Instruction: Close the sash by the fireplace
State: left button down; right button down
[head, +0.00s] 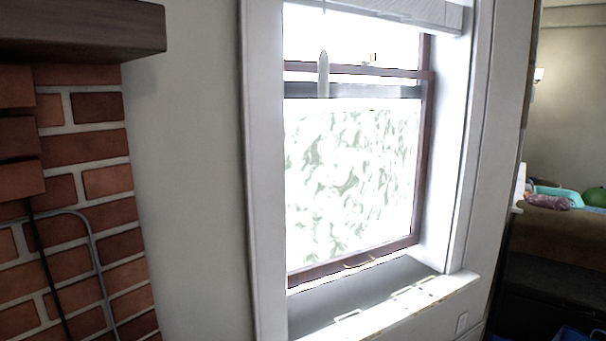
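The window's lower sash (352,266) has a brown frame and a bright, patterned pane. A small catch sits on the top rail. A small handle-like piece shows at the bottom rail's middle. The brick fireplace (95,180) with a dark mantel (80,30) stands at the left. Neither of my grippers is in view.
A white blind (400,10) hangs at the window's top, with a pale cord end in front of the pane. The white sill (400,305) juts out below. Wall fills the space between fireplace and window. A room with a brown piece of furniture (550,220) opens at right.

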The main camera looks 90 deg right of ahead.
aim_at(295, 278)
jog(key=z, duration=3.1)
jog(key=i+l+u, duration=0.25)
jog(key=l, duration=0.3)
jog(key=l+u, duration=0.3)
jog(key=l, duration=0.25)
jog(key=l+u, duration=0.25)
jog(key=l, duration=0.35)
